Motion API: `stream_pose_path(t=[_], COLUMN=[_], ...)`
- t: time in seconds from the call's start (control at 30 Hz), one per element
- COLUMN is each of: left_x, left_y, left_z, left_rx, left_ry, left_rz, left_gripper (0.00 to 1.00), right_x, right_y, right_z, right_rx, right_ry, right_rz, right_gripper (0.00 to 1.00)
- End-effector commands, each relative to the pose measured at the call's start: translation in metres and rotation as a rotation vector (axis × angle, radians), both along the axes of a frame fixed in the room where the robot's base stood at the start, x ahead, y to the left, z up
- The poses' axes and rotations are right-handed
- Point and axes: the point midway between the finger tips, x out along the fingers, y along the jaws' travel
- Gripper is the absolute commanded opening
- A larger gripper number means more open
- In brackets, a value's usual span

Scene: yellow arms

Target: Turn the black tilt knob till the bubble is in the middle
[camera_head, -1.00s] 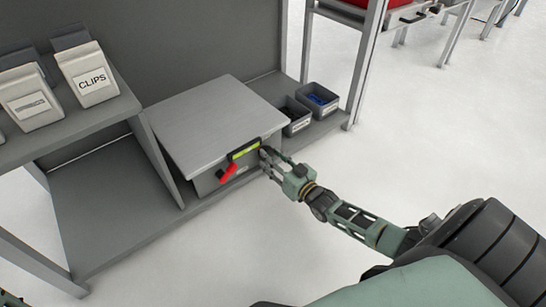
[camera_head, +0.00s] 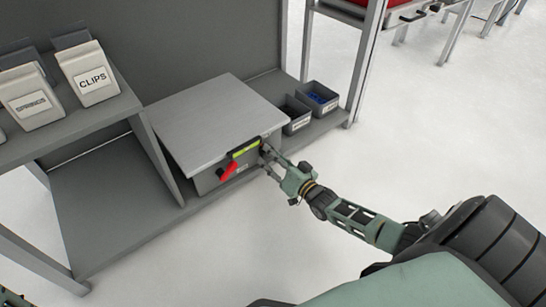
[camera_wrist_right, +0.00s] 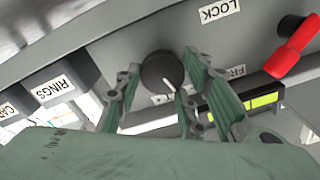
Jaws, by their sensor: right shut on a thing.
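The black tilt knob (camera_wrist_right: 160,71), with a white pointer line, is on the front of the grey box under the tilting plate (camera_head: 218,117). My right gripper (camera_head: 268,155) is at the knob, and in the right wrist view its two green fingers (camera_wrist_right: 160,92) lie on either side of it. It is shut on the knob. The yellow-green bubble level (camera_head: 245,148) is on the plate's front edge, just left of the gripper. It also shows in the right wrist view (camera_wrist_right: 252,103), partly behind a finger; I cannot make out the bubble. My left gripper is not in view.
A red lever (camera_head: 229,169) sticks out left of the knob, close to the right gripper, near a LOCK label (camera_wrist_right: 219,11). Small grey bins (camera_head: 318,98) stand right of the box. Labelled bins (camera_head: 87,73) sit on the left shelf. Open floor lies to the right.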

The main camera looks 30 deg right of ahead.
Motion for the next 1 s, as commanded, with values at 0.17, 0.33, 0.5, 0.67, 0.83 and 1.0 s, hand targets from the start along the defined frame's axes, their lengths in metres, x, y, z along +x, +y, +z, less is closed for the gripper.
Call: stream_pose_path(t=[0.17, 0.33, 0.5, 0.67, 0.83, 1.0], left_x=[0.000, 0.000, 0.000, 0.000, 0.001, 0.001], left_y=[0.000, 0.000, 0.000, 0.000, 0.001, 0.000], left_z=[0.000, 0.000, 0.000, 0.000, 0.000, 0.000], left_rx=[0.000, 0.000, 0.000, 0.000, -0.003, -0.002], left_ry=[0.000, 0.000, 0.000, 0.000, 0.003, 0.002], left_rz=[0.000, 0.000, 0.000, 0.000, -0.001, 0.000], left_gripper=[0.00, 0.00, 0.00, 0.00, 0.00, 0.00], right_x=[0.002, 0.002, 0.001, 0.001, -0.005, -0.030], right_y=[-0.007, -0.007, -0.005, -0.003, -0.003, -0.004], right_z=[0.002, 0.002, 0.002, 0.001, 0.000, -0.001], right_rx=[-0.002, -0.002, -0.002, -0.002, -0.002, 0.000], right_ry=[-0.002, -0.001, -0.002, -0.001, 0.000, 0.004], right_rz=[-0.010, -0.011, -0.008, -0.005, -0.003, -0.003], right_gripper=[0.10, 0.44, 0.53, 0.53, 0.53, 0.53])
